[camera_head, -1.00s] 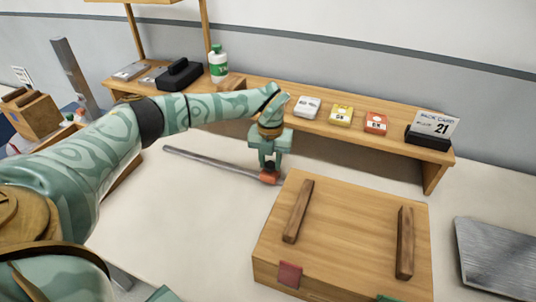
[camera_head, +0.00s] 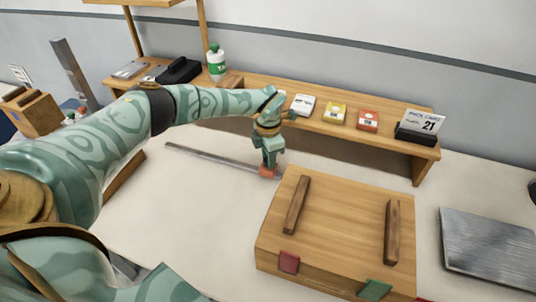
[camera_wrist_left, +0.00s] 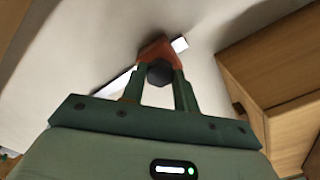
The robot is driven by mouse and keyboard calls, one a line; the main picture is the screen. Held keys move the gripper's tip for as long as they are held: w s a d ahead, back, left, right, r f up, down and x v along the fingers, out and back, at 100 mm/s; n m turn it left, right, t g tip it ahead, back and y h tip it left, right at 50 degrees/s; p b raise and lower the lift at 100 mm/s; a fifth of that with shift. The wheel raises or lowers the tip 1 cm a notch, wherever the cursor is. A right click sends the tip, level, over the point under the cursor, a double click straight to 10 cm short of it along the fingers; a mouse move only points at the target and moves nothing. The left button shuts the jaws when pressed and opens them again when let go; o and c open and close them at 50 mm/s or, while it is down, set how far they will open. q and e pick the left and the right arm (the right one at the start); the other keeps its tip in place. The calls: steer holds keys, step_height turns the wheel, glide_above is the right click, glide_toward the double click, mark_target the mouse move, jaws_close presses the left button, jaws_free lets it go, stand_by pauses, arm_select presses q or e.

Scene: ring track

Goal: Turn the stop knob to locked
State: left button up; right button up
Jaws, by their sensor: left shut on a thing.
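The orange stop block (camera_head: 267,172) sits near the right end of a thin grey rail (camera_head: 210,157) on the white table. Its round black knob (camera_wrist_left: 160,73) shows in the left wrist view, on the near side of the orange block (camera_wrist_left: 154,50). My left gripper (camera_head: 269,160) points down over the stop. In the left wrist view, its two green fingers (camera_wrist_left: 160,84) are closed on both sides of the knob. The head view hides the knob behind the fingers. No lock marking can be read. My right gripper is not recognisable in view.
A wooden box (camera_head: 342,222) with two dark bars stands close right of the stop. Behind is a wooden shelf (camera_head: 385,137) with small cards and a sign. A grey metal plate (camera_head: 490,248) lies at the right. The table left of the rail's front is clear.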

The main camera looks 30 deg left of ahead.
arm_select(q)
steer(key=m, duration=0.5)
steer(key=shift+m+p, duration=0.3)
stand_by(0.4)
steer(key=o, duration=1)
step_height(320, 180, up, 16)
steer(key=p, duration=0.3)
steer(key=shift+r, duration=0.15)
